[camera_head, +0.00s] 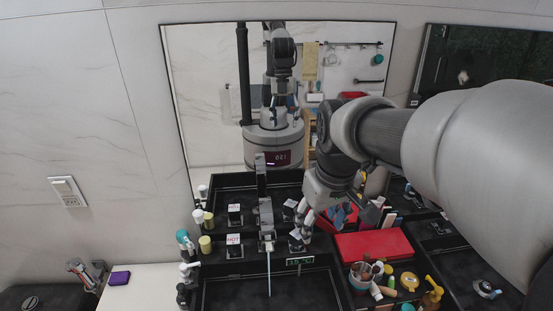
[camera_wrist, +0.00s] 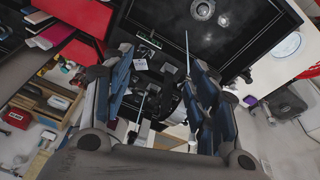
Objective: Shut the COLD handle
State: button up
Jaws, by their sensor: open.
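The COLD handle (camera_head: 296,245) is a small black block with a pale label, right of the faucet (camera_head: 266,222). A thin stream of water (camera_head: 269,275) runs from the faucet into the black sink (camera_head: 230,293). My gripper (camera_head: 304,217) is open just above and beside the COLD handle. In the wrist view my open fingers (camera_wrist: 160,62) stand apart, with the handle (camera_wrist: 145,51) showing between their tips, nearer the left finger. I see no contact. The HOT handle (camera_head: 234,251), with a red-lettered label, sits left of the faucet. Which way the COLD handle is turned is unclear.
A green-lit display (camera_head: 300,261) sits on the sink's back edge. A red box (camera_head: 373,245), a cup of toiletries (camera_head: 361,275) and a yellow pump bottle (camera_head: 433,292) crowd the right. Small bottles (camera_head: 186,242) stand at left. A mirror (camera_head: 215,110) rises behind.

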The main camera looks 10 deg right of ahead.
jog(key=w+n+g+p, duration=0.1)
jog(key=w+n+p, duration=0.1)
jog(key=w+p, duration=0.6)
jog(key=n+g+p, duration=0.2)
jog(key=p, duration=0.2)
send_over(298, 233)
notch_tip(298, 233, down, 7)
notch_tip(298, 233, down, 18)
jog(key=shift+f+b, duration=0.2)
jog(key=shift+b, duration=0.1)
jog(key=shift+c, duration=0.5)
jog(key=c, duration=1)
